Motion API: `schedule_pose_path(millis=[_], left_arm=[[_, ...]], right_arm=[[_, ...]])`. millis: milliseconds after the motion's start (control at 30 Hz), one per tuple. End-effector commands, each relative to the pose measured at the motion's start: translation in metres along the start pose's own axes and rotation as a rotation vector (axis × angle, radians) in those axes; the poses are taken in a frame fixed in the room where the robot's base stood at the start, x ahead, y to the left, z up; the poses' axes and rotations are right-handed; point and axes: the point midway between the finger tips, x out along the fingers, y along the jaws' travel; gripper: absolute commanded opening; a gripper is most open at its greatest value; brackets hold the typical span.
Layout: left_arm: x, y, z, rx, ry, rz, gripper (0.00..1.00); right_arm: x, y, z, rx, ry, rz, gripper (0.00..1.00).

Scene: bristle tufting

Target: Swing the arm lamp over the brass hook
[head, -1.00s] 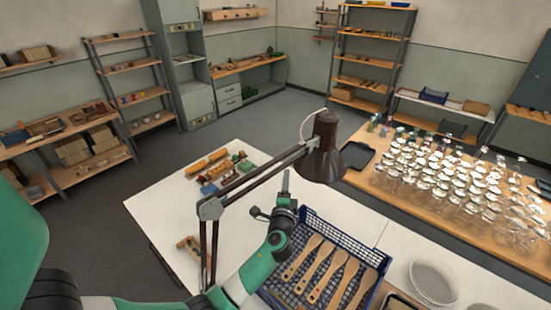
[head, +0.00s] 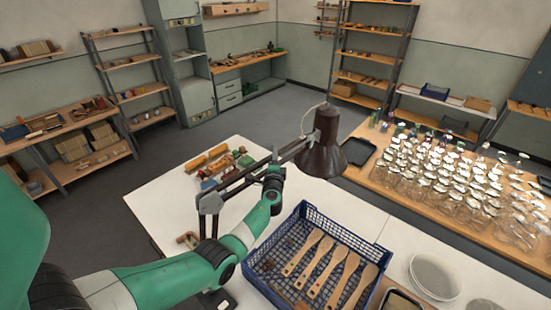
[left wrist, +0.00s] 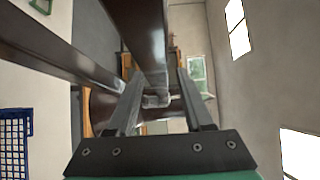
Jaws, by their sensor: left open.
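The arm lamp has a dark brown shade (head: 322,146) over the far side of the blue crate, and a jointed arm with its elbow (head: 210,203) to the left. My left gripper (head: 276,158) is up at the lamp's upper arm, just left of the shade. In the left wrist view its fingers (left wrist: 161,88) stand apart, with a dark brown bar (left wrist: 140,40) of the lamp running in front of and between them. I cannot tell whether they touch it. I cannot make out the brass hook. My right gripper is not in view.
The blue crate (head: 258,252) holds several wooden brush handles (head: 325,266). Small coloured items and wooden pieces (head: 217,162) lie on the white table's far left. Many clear glasses (head: 440,170) crowd the wooden table at right. Round dishes (head: 434,276) stand right of the crate.

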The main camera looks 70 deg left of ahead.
Motion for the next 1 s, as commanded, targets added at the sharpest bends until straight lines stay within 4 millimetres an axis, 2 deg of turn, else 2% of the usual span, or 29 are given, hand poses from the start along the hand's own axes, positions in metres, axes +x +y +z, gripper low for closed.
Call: schedule_pose_path(millis=[300,367,600,1000], left_arm=[[0.0046,-0.0007,0.0004,0.000,0.000,0.000,0.51],[0.0046,-0.0007,0.0003,0.000,0.000,0.000,0.42],[0.0044,-0.0006,0.0003,0.000,0.000,0.000,0.00],[0.0043,-0.0006,0.0002,0.000,-0.001,0.000,0.00]], right_arm=[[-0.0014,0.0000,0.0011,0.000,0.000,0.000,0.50],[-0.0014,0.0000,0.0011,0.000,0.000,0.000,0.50],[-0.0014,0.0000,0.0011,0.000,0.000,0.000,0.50],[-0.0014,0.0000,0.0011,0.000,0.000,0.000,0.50]])
